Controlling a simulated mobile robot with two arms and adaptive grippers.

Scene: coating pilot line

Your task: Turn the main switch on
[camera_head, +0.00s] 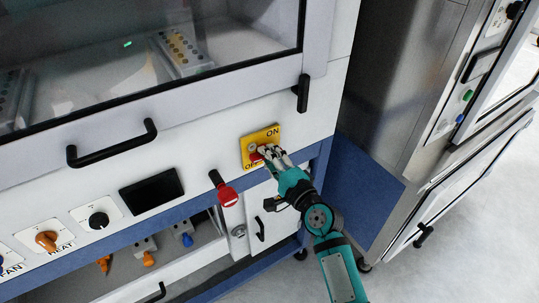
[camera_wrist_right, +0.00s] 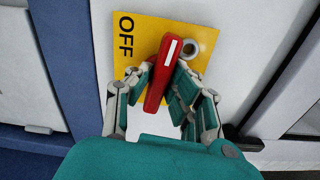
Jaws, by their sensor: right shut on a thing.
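The main switch is a red handle (camera_wrist_right: 163,72) with a white mark, on a yellow plate (camera_head: 247,149). In the head view, ON is printed at the plate's upper right and OFF at its lower left, partly covered. My right gripper (camera_head: 264,154) reaches the plate from the lower right. In the wrist view, the fingers of my right gripper (camera_wrist_right: 162,88) are closed on both sides of the handle. The handle stands slightly tilted there, with OFF to its left; ON is not visible in that view. My left gripper is not in view.
A black bar handle (camera_head: 112,145) and a dark display (camera_head: 151,191) are further left. An open-fronted shelf lies below. A steel cabinet (camera_head: 395,70) stands at right, with free floor in front.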

